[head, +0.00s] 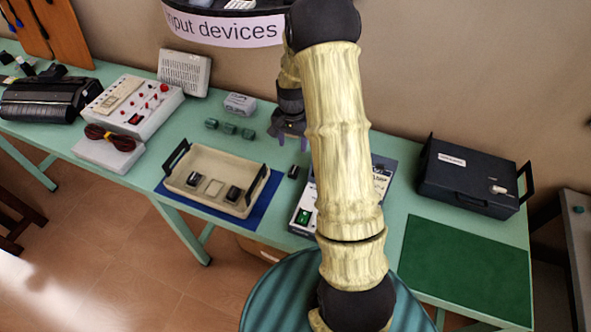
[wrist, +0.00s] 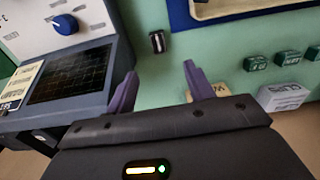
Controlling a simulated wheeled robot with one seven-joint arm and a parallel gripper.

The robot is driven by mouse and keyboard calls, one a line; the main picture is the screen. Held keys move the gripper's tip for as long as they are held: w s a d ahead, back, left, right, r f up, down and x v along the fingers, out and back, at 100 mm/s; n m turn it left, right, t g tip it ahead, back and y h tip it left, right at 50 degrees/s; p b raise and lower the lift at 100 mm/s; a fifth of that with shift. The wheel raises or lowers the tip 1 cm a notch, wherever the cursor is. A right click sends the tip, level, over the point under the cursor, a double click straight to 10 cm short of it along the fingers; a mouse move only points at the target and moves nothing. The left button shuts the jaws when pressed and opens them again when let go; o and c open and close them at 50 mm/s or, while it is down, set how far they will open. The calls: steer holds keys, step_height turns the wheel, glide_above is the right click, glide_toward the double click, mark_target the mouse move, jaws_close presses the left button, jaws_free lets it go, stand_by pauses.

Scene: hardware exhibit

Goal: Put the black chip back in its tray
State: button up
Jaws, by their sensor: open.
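The loose black chip (head: 293,172) lies on the green table between the tray's blue mat and a white-and-dark instrument. It also shows in the wrist view (wrist: 157,42), beyond and between the fingertips, apart from them. The beige tray (head: 218,161) with dark handles sits on the blue mat; two black chips (head: 193,180) (head: 233,194) lie in it with a pale square between them. A corner of the tray (wrist: 215,8) shows in the wrist view. My gripper (head: 290,135) is open and empty above the table, behind the loose chip; its purple fingers (wrist: 160,75) point towards it.
The instrument, with a blue knob (wrist: 65,24) and gridded screen, stands close on one side. Several small green blocks (head: 229,128) and a white box (head: 239,104) stand behind the tray. A black case (head: 468,178) and a dark green mat (head: 465,262) are at right.

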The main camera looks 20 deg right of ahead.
steer(key=p, duration=0.1)
glide_above(293, 171)
steer(key=d, duration=0.1)
step_height(293, 171, down, 7)
steer(key=shift+w+f, duration=0.1)
steer(key=shift+w, duration=0.05)
steer(key=shift+f, duration=0.1)
steer(key=shift+a+f+p, duration=0.1)
steer(key=shift+p, duration=0.2)
steer(key=f, duration=0.1)
steer(key=f+p, duration=0.1)
steer(key=f, duration=0.1)
steer(key=shift+s+a+f+p, duration=0.2)
steer(key=shift+a+f+p, duration=0.1)
steer(key=shift+f+p, duration=0.05)
steer(key=shift+f, duration=0.65)
steer(key=c, duration=1.1)
steer(key=shift+r, duration=0.1)
steer(key=shift+c, duration=0.2)
